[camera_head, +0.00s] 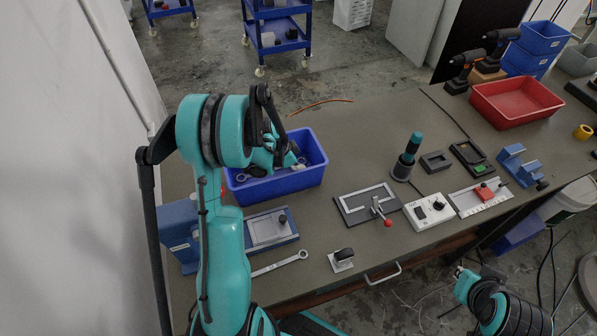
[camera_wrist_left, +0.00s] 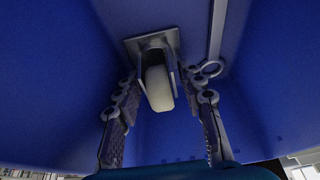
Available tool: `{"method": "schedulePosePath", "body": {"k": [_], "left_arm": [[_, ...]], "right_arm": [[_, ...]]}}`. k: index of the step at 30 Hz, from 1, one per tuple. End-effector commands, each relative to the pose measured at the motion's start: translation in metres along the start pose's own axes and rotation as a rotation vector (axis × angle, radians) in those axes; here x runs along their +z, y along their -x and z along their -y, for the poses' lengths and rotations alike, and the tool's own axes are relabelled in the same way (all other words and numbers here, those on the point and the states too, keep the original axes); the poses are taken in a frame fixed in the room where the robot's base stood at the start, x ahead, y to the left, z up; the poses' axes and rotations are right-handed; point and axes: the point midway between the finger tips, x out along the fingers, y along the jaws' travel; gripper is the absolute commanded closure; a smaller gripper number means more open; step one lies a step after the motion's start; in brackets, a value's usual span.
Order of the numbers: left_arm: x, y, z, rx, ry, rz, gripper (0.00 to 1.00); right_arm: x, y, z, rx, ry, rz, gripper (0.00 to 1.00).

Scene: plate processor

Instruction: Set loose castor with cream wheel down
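The castor with the cream wheel (camera_wrist_left: 158,88) is inside the blue bin in the left wrist view. Its grey plate (camera_wrist_left: 132,43) faces the bin surface and its wheel points toward the camera. My left gripper (camera_wrist_left: 160,82) has one finger on each side of the castor, with narrow gaps seen between fingers and fork; it looks open. In the head view my left gripper (camera_head: 283,152) reaches into the blue bin (camera_head: 292,184), and the castor is not clear there. Only part of my right arm shows at the lower right; I make out no fingers.
A ring-ended part (camera_wrist_left: 210,69) lies in the bin beside the right finger. On the bench are another castor with a dark wheel (camera_head: 343,254), a wrench (camera_head: 280,263), a clamp fixture (camera_head: 355,206) and a red bin (camera_head: 515,102). The bench behind the clamp fixture is clear.

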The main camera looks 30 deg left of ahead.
Motion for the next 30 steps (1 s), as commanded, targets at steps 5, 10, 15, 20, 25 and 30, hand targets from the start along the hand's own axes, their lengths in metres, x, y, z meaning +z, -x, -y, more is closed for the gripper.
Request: {"method": "schedulePosePath", "body": {"k": [5,10,15,20,25,30], "left_arm": [[-0.001,0.034,0.000,0.000,0.001,0.000,0.61],[-0.001,0.073,0.000,0.000,0.001,0.000,0.61],[-0.001,0.104,0.000,-0.001,0.001,0.000,0.61],[-0.001,0.118,0.000,-0.001,0.001,0.000,0.61],[-0.014,0.135,-0.017,-0.022,0.040,0.011,0.61],[-0.041,0.166,-0.061,-0.090,0.150,0.025,0.61]], "right_arm": [[-0.008,0.011,0.000,0.000,0.000,0.000,1.00],[-0.016,0.022,0.000,0.000,0.000,0.000,1.00],[-0.021,0.029,0.000,0.000,0.000,0.000,1.00],[-0.023,0.032,0.000,0.000,0.000,0.000,1.00],[-0.023,0.032,0.000,0.000,0.000,0.000,1.00],[-0.023,0.032,0.000,0.000,0.000,0.000,1.00]]}}
